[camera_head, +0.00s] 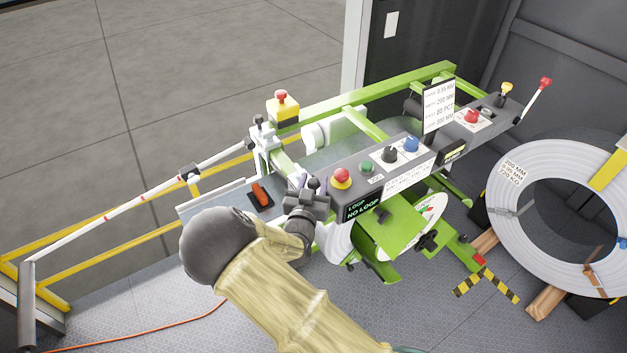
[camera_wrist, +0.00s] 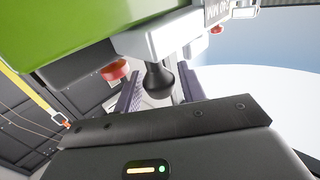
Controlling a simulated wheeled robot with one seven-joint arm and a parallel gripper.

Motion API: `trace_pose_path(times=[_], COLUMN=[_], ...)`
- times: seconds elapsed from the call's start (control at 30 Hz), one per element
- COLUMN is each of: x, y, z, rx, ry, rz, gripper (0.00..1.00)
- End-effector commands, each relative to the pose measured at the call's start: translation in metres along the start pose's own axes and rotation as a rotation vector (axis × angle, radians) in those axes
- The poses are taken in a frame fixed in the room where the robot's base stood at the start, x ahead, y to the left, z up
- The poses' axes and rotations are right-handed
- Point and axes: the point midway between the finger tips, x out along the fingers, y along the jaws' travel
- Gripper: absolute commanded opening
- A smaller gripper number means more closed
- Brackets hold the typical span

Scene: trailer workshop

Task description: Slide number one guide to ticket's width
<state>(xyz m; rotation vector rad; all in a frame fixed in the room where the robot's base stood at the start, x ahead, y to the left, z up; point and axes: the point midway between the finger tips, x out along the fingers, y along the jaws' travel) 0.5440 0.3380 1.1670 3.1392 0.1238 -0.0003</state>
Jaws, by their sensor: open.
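My gripper (camera_head: 312,190) is at the machine's near left side, beside the control box. In the wrist view, a black knob (camera_wrist: 157,80) hangs under a pale grey block (camera_wrist: 165,38), between my two open dark fingers. I cannot tell whether they touch it. A partly hidden label on the block (camera_wrist: 217,12) ends in MM. I cannot tell for sure which part is guide number one; my gripper hides that area in the head view.
The control box carries a red stop button (camera_head: 341,178) and black and blue knobs (camera_head: 411,145). A yellow box with a red button (camera_head: 283,105) stands behind. A large strip coil (camera_head: 510,205) lies at the right. Yellow rails (camera_head: 120,265) run at the left.

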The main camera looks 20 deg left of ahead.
Motion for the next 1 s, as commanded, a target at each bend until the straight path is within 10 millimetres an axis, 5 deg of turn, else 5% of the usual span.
trace_pose_path(times=[0.17,0.37,1.0], x=[0.0,-0.001,0.014], y=[0.0,0.0,-0.015], z=[0.0,0.0,0.0], rx=[0.0,0.0,0.001], ry=[0.0,0.0,0.001], rz=[0.0,0.0,-0.003], gripper=[0.38,0.0,0.0])
